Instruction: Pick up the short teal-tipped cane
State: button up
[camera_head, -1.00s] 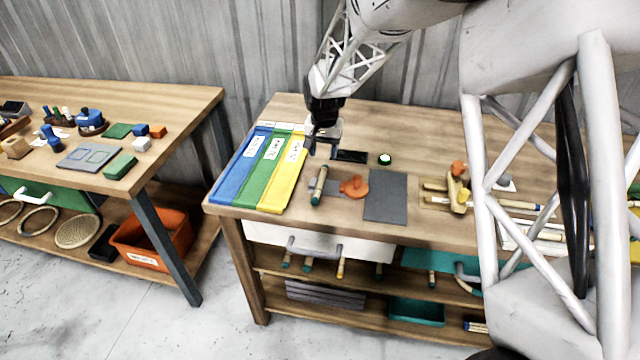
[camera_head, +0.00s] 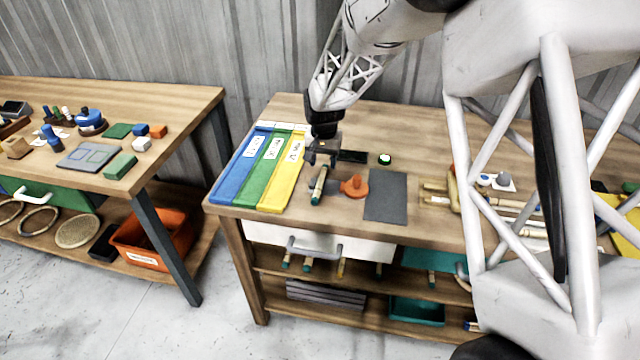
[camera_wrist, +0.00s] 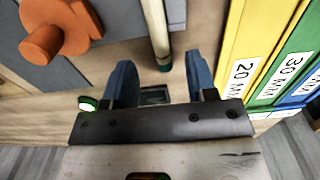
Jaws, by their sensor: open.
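The short teal-tipped cane (camera_head: 319,184) lies on the right-hand bench, pale with a dark teal near end, its far end close under my gripper. In the wrist view the cane (camera_wrist: 158,28) comes down from the top edge, and its teal tip (camera_wrist: 164,63) lines up with the gap between my fingers. My gripper (camera_head: 322,160) is just above the far end of the cane. In the wrist view my gripper (camera_wrist: 160,82) has its two blue fingers apart with nothing clamped between them. I cannot tell whether the fingers reach the cane's height.
An orange clamp-like piece (camera_head: 354,187) sits just right of the cane, beside a dark grey mat (camera_head: 386,196). Blue, green and yellow trays (camera_head: 284,185) lie to the left. A small dark device (camera_head: 352,156) and a green-topped button (camera_head: 384,159) lie behind.

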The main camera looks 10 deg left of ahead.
aim_at(323, 172)
jog(key=shift+f, duration=2.05)
jog(key=shift+c, duration=0.3)
grip_shut()
